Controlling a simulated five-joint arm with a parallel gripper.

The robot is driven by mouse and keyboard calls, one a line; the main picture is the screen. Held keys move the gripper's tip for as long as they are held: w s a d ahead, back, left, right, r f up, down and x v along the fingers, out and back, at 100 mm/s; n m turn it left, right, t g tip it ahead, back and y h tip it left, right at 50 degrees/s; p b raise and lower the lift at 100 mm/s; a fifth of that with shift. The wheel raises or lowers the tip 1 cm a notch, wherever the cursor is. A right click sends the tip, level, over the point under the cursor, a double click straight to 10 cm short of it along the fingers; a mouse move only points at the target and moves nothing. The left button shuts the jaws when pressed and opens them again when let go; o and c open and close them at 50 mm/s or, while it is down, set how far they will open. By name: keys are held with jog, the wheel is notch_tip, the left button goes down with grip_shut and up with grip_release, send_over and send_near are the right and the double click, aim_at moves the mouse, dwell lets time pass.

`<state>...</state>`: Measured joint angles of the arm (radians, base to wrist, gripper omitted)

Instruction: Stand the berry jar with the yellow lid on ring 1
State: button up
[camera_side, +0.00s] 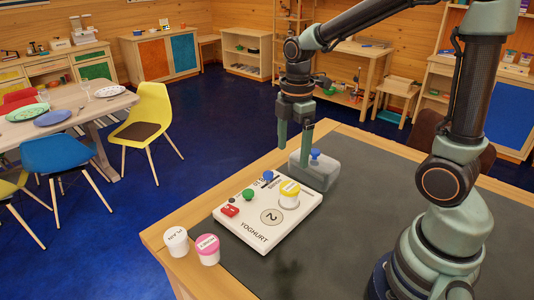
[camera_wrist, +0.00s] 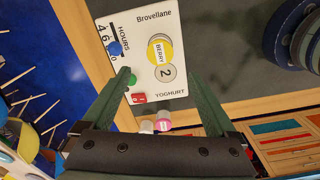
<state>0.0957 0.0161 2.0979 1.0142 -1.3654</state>
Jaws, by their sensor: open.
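The berry jar (camera_side: 289,194) has a yellow lid and stands upright on the white yoghurt maker (camera_side: 247,232), just behind the ring marked 2 (camera_side: 271,216). Its lid reads BERRY in the wrist view (camera_wrist: 159,50). Ring 1's number is not visible; the jar covers the spot where it stands, and I cannot tell how well it is centred. My gripper (camera_side: 294,150) is open and empty, above the jar and apart from it. In the wrist view its fingers (camera_wrist: 160,72) spread wide to either side.
A white-lidded jar (camera_side: 176,240) and a pink-lidded jar (camera_side: 207,250) stand at the table's left edge. A grey block with a blue knob (camera_side: 315,171) sits behind the yoghurt maker. The maker carries a green knob (camera_side: 249,194), a blue knob and a red switch (camera_side: 229,211). The dark mat (camera_side: 370,170) has free room.

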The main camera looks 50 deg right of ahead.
jog(key=s+a+r+m+t, duration=0.3)
jog(key=s+r+m+t, duration=0.2)
jog(key=m, duration=0.9)
notch_tip(320, 180, up, 3)
jog(key=shift+s+a+f+m, duration=0.1)
jog(key=shift+s+a+m, duration=0.05)
jog(key=shift+s+m, duration=0.15)
